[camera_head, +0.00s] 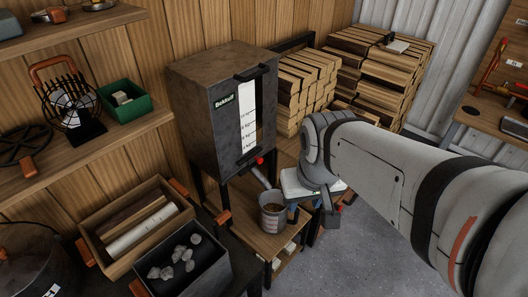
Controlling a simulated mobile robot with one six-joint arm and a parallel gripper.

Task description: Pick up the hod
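A small grey bucket (272,223) with brown contents, which looks like the hod, stands upright on a low wooden stand below the dark hopper's outlet. My arm comes in from the right. My gripper (325,214) is just right of the bucket, pointing down, with a white body and dark fingers. It looks close to the bucket, but I cannot tell whether it touches. The finger gap is too small and partly hidden to tell whether it is open or shut.
The dark hopper (208,125) stands on legs behind the bucket, its red-handled outlet (260,162) close above. A wooden crate (105,257) and a dark box of grey lumps (211,253) are at left. Stacked firewood (372,75) is behind. Grey floor (365,258) is open at front right.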

